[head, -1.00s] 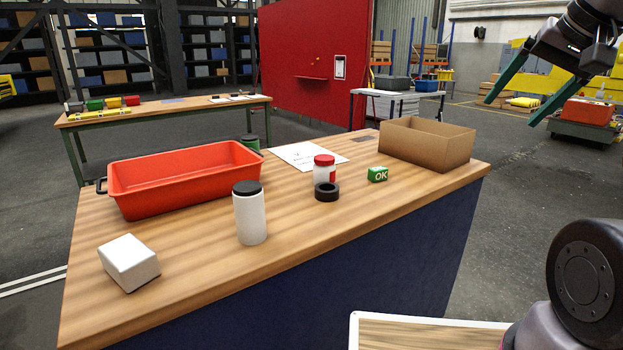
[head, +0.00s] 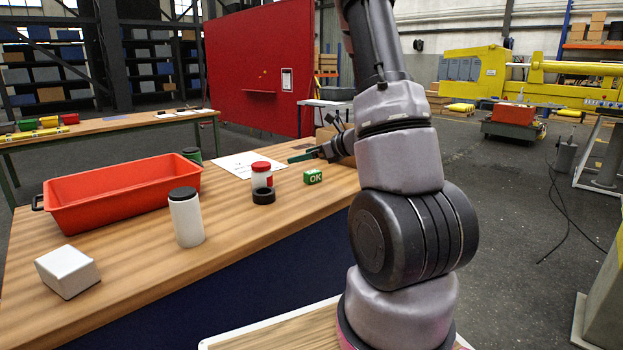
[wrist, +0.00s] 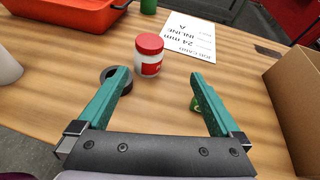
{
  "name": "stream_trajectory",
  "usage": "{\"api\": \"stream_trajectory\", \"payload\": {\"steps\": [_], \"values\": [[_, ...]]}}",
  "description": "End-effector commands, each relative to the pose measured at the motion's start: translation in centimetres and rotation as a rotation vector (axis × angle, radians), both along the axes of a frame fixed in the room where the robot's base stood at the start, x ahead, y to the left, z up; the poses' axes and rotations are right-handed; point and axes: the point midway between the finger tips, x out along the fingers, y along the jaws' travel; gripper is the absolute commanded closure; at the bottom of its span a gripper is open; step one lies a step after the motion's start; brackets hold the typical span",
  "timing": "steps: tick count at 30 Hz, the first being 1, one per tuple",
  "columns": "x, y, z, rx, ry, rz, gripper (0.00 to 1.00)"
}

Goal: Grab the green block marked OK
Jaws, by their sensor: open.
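The green block marked OK (head: 313,177) sits on the wooden table, its white letters facing my head camera. My gripper (head: 295,158) is open and empty, above and a little behind the block in the head view. In the wrist view my gripper (wrist: 160,76) has its two green fingers spread wide. The block (wrist: 194,104) shows there only as a small green part beside the right finger, which hides most of it. It is not centred between the fingers.
A red-lidded jar (wrist: 149,56) and a black ring (wrist: 113,75) stand close by on the left. A cardboard box (wrist: 297,90) is on the right, with a paper sheet (wrist: 184,40) behind. A red bin (head: 122,192), white bottle (head: 186,220) and white box (head: 68,272) are farther left.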

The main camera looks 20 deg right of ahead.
Motion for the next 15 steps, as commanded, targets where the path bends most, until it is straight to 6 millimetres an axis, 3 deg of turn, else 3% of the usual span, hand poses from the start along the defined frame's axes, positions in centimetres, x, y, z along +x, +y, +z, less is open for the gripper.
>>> {"api": "stream_trajectory", "payload": {"steps": [1,6,9,15], "values": [[0.5,-2.1,-2.0,0.02,0.021,-0.083,0.0],[1.3,-7.2,-5.3,0.049,0.037,-0.274,0.0],[1.5,-8.4,-6.1,0.053,0.038,-0.322,0.0],[4.2,-8.2,-7.4,0.053,0.036,-0.331,0.0]]}}
